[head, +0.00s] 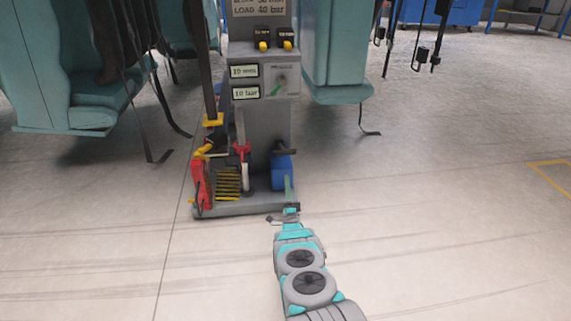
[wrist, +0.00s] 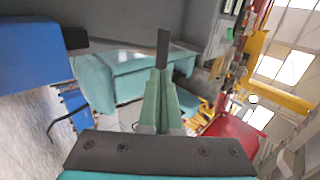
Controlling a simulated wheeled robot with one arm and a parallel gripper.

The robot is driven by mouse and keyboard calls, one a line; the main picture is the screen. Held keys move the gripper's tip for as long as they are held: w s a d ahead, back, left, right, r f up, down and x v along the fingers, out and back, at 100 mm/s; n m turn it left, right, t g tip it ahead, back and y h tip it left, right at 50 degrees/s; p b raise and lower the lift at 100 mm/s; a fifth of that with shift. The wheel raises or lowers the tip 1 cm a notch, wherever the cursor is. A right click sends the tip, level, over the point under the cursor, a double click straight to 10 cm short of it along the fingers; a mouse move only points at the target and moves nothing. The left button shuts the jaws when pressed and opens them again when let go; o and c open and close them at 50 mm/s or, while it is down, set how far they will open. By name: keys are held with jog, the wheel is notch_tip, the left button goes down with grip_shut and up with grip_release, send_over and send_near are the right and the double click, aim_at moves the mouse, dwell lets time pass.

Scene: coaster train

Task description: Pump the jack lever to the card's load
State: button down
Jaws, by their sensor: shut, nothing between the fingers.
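The grey jack column (head: 262,120) stands on a low base in the middle of the head view. The card (head: 258,8) at its top reads LOAD 40 bar; its upper line is cut off. Two small displays (head: 245,92) seem to read 10 mm and 10 bar. A dark bar (head: 285,151), possibly the jack lever, sticks out above a blue block (head: 281,174); a dark bar (wrist: 74,37) also shows in the wrist view. My gripper (head: 288,182) is shut and empty, low in front of the blue block. Its fingers (wrist: 163,50) show together in the wrist view.
Teal seats (head: 65,80) hang left and a teal body (head: 337,60) right of the column, with dark straps dangling. A red part (head: 200,184) and yellow slats (head: 228,184) sit on the base's left side. The floor in front and right is clear.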

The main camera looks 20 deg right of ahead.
jog(key=b+x, duration=0.4)
jog(key=x, duration=0.3)
jog(key=shift+r+b, duration=0.3)
jog(key=shift+r, duration=0.05)
jog(key=shift+w, duration=0.1)
jog(key=shift+d, duration=0.1)
jog(key=shift+w+r+g+p, duration=0.3)
jog(key=shift+w+r, duration=0.1)
jog(key=shift+r, duration=0.15)
jog(key=shift+f, duration=0.1)
